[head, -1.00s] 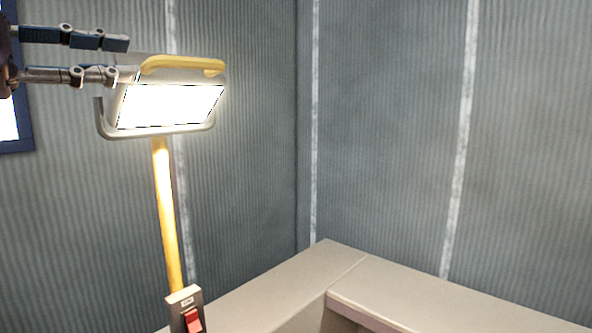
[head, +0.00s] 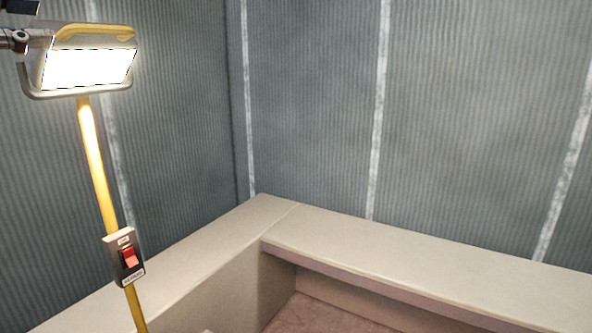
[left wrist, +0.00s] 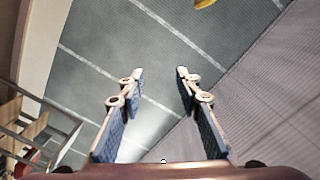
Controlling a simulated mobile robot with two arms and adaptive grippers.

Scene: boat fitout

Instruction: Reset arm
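My left gripper (head: 27,22) is at the top left corner of the head view, partly cut off by the frame edge. Its two fingers are apart. In the left wrist view the left gripper (left wrist: 160,76) is open, with nothing between its fingers. In the head view the lower finger overlaps the upper left of a lit work lamp (head: 88,68); I cannot tell whether they touch. My right gripper is in neither view.
The lamp stands on a yellow pole (head: 97,160) with a red switch (head: 129,257) on it. A beige bench (head: 400,252) runs along the ribbed grey walls (head: 310,110) and turns at the corner. A wooden shelf-like structure (left wrist: 25,130) shows at left in the left wrist view.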

